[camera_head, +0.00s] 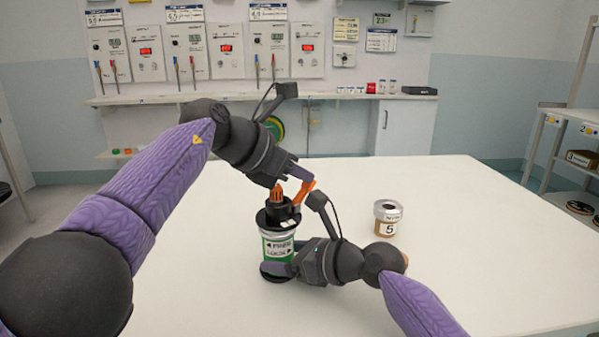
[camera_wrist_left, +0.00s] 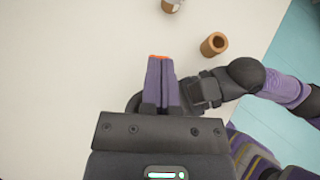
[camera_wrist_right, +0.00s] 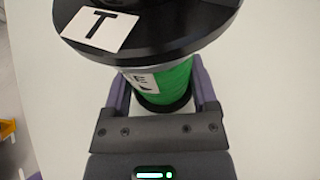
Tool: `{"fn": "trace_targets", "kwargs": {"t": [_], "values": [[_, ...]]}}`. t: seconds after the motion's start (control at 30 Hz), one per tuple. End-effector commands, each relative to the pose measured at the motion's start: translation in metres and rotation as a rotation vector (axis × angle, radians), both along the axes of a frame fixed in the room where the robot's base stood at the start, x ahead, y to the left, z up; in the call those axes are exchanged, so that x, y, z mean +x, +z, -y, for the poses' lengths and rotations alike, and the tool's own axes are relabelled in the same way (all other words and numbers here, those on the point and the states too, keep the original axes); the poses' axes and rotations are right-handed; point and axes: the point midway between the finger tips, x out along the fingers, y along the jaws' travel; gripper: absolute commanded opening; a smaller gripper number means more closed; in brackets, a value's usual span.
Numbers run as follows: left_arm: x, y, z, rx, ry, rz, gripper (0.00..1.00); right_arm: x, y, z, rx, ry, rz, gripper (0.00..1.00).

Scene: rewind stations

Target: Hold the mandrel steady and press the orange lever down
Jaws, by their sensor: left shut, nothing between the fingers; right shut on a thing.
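The mandrel (camera_head: 277,243) stands upright on the white table, with a green body, FREE and LOCK labels, and black discs above and below. The orange lever (camera_head: 304,192) sticks up at its top right, tilted. My right gripper (camera_head: 279,268) is shut on the green body low down; in the right wrist view the fingers flank the green body (camera_wrist_right: 172,82) under a black disc marked T (camera_wrist_right: 150,35). My left gripper (camera_head: 299,172) is shut and empty right at the lever's upper end. In the left wrist view a sliver of orange (camera_wrist_left: 158,56) shows at its fingertips; contact is unclear.
A jar marked 5 (camera_head: 388,219) stands on the table (camera_head: 455,215) right of the mandrel, near my right arm. The table is clear farther right and behind. A wall counter (camera_head: 230,97) with panels lies beyond, and a shelf (camera_head: 565,150) stands at right.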

Motion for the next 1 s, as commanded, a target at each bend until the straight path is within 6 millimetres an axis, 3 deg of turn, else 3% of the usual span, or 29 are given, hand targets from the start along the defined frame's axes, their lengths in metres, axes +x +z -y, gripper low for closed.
{"fn": "trace_targets", "kwargs": {"t": [0.8,1.0], "values": [[-0.008,-0.004,-0.014,0.000,0.000,0.000,0.00,0.000,-0.001,0.000,-0.001,0.001,-0.002,0.42],[-0.014,0.020,-0.027,0.000,0.001,0.004,0.00,0.000,-0.001,0.000,-0.001,0.001,-0.002,0.42]]}}
